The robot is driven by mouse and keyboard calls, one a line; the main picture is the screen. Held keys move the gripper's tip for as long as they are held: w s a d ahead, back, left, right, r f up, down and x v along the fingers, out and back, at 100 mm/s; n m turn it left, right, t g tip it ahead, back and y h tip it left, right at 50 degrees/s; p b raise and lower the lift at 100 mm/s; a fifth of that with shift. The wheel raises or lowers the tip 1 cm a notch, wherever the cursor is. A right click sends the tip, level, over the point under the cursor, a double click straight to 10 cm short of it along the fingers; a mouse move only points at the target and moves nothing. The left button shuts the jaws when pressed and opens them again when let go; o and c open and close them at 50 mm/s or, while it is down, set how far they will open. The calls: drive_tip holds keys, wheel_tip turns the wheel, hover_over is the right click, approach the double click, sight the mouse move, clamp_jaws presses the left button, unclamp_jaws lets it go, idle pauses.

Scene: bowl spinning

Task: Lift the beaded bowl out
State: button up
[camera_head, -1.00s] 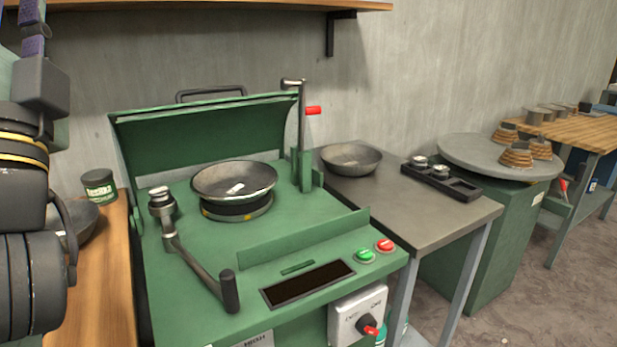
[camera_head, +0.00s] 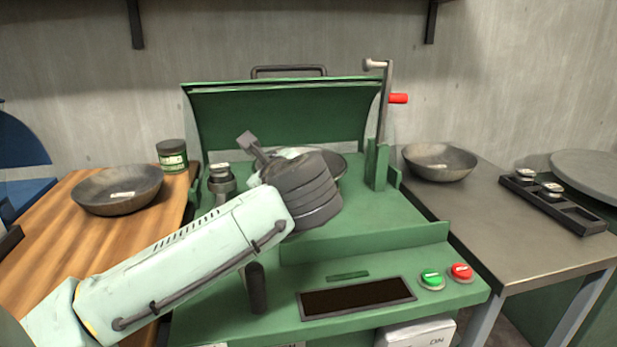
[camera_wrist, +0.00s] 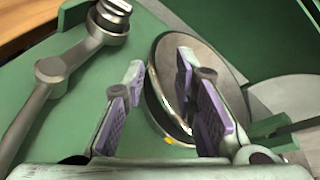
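A dark metal bowl (camera_head: 336,164) sits on the round chuck of the green spinning machine (camera_head: 370,215). In the head view my wrist hides most of it, and I cannot make out a bead on its rim. In the wrist view the bowl (camera_wrist: 218,62) is seen close up. My gripper (camera_wrist: 160,70) is open, with its two purple-padded fingers apart. The bowl's near rim lies between them, the right finger over the bowl's inside and the left finger outside. I cannot tell whether either finger touches it.
Another bowl (camera_head: 118,190) lies on the wooden bench at left, near a green tin (camera_head: 172,156). A third bowl (camera_head: 439,161) stands on the grey side table at right. The machine's raised lid (camera_head: 285,115), upright lever post (camera_head: 383,110) and crank arm (camera_wrist: 55,85) stand around the chuck.

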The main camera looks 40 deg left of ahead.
drive_tip(key=shift+f+p+x, duration=0.2)
drive_tip(key=shift+p+x, duration=0.05)
drive_tip(key=shift+x, duration=1.45)
drive_tip(key=shift+f+p+x, duration=0.2)
drive_tip(key=shift+p+x, duration=0.05)
drive_tip(key=shift+x, duration=1.5)
drive_tip(key=shift+d, duration=0.15)
drive_tip(key=shift+c, duration=0.5)
clamp_jaws()
